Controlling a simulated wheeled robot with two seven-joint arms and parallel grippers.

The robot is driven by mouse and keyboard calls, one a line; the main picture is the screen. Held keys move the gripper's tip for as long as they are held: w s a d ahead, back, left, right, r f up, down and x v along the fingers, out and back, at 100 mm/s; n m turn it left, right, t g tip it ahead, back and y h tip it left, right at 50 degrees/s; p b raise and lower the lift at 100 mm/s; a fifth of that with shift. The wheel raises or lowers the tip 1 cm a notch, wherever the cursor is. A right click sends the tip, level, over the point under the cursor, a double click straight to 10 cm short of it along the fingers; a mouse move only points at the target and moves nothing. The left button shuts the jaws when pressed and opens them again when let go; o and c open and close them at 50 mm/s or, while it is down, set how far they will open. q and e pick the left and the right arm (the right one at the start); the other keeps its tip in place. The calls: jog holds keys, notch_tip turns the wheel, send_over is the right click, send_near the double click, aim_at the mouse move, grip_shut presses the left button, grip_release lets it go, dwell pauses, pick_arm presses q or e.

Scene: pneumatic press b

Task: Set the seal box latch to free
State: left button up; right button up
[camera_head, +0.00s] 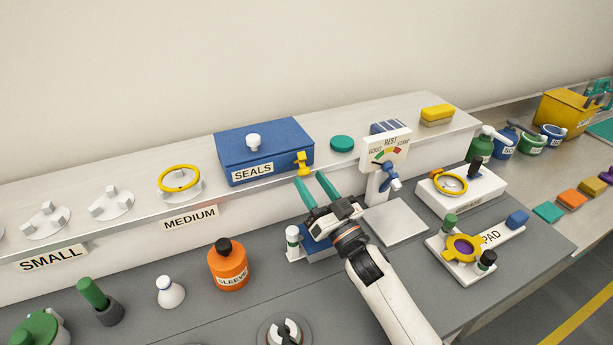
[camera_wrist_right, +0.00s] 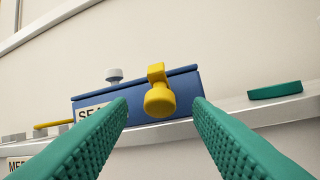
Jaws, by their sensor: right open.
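The blue seal box (camera_head: 264,150) with a SEALS label and a white lid knob (camera_head: 254,141) stands on the raised shelf, its lid closed. Its yellow latch (camera_head: 303,163) is at the right end of the front face. In the right wrist view the latch (camera_wrist_right: 158,92) shows as a block at the lid edge with a round knob below it. My right gripper (camera_head: 313,187) is open and empty, its green fingers pointing at the latch. In the wrist view the latch appears between the fingertips (camera_wrist_right: 160,108), apart from both. My left gripper is not in view.
A green disc (camera_head: 342,143) lies on the shelf right of the box. A gauge sign (camera_head: 386,150) stands further right. A yellow ring (camera_head: 179,179) sits on a holder to the left. An orange SLEEVE bottle (camera_head: 228,266) stands on the lower counter.

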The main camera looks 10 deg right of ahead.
jog(key=b+v, duration=0.1)
jog(key=v, duration=0.7)
jog(key=shift+s+d, duration=0.2)
jog(key=shift+s, duration=0.05)
jog(key=g+p, duration=0.2)
jog(key=p, duration=0.7)
send_near(301, 164)
jog(key=r+v, duration=0.1)
jog(key=v, duration=0.2)
jog(key=d+n+g+p, duration=0.1)
jog(key=d+g+p, duration=0.15)
jog(key=p, duration=0.35)
jog(key=p+x, duration=0.1)
jog(key=x, duration=1)
jog(key=shift+a+p, duration=0.35)
jog(key=shift+a, duration=0.25)
jog(key=shift+f, duration=0.1)
